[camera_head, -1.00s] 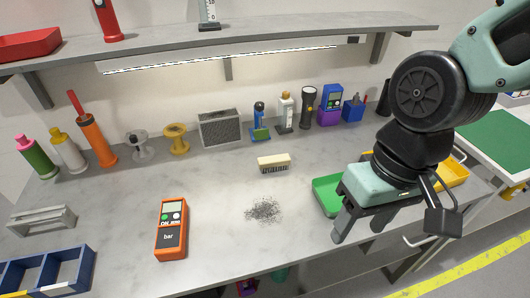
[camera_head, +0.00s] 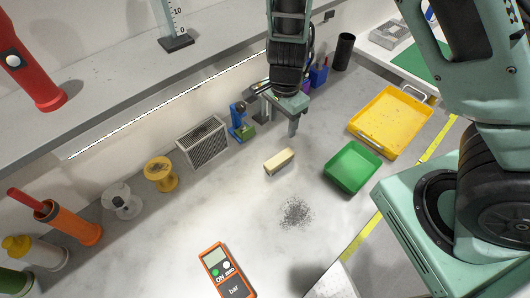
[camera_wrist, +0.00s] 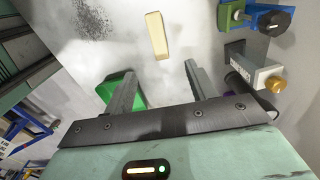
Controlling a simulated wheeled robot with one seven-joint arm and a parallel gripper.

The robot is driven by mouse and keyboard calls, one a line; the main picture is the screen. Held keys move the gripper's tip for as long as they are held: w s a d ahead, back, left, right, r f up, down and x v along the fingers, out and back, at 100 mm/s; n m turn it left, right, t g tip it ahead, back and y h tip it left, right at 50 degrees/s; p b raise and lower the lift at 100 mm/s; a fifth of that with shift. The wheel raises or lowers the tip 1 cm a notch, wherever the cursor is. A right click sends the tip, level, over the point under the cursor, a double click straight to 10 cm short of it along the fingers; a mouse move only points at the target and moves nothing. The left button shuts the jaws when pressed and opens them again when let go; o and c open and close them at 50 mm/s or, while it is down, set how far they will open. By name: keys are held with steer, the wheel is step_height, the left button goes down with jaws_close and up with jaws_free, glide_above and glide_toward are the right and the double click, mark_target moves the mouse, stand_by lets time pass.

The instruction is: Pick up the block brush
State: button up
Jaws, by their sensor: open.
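The block brush (camera_head: 279,161) is a small cream block lying on the grey bench, between the grey speaker-like box and the green tray. It also shows in the wrist view (camera_wrist: 156,35), beyond the fingertips near the top. My gripper (camera_head: 287,120) is above the bench, just behind the brush in the head view and apart from it. In the wrist view its two fingers (camera_wrist: 158,80) are spread wide with nothing between them. The brush's bristles are hidden in both views.
A pile of dark filings (camera_head: 296,213) lies in front of the brush. A green tray (camera_head: 333,179) and a yellow tray (camera_head: 361,125) stand to the right. A grey grille box (camera_head: 201,143) and a blue vise-like tool (camera_head: 240,122) stand behind. An orange meter (camera_head: 226,272) lies at the front.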

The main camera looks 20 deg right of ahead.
steer(key=b, duration=0.2)
glide_above(279, 158)
steer(key=f, duration=1.1)
steer(key=shift+w+d, duration=0.15)
steer(key=shift+d, duration=0.05)
steer(key=shift+a+f+b, duration=0.15)
steer(key=shift+f+b, duration=0.35)
steer(key=shift+f, duration=2.65)
steer(key=c, duration=1.1)
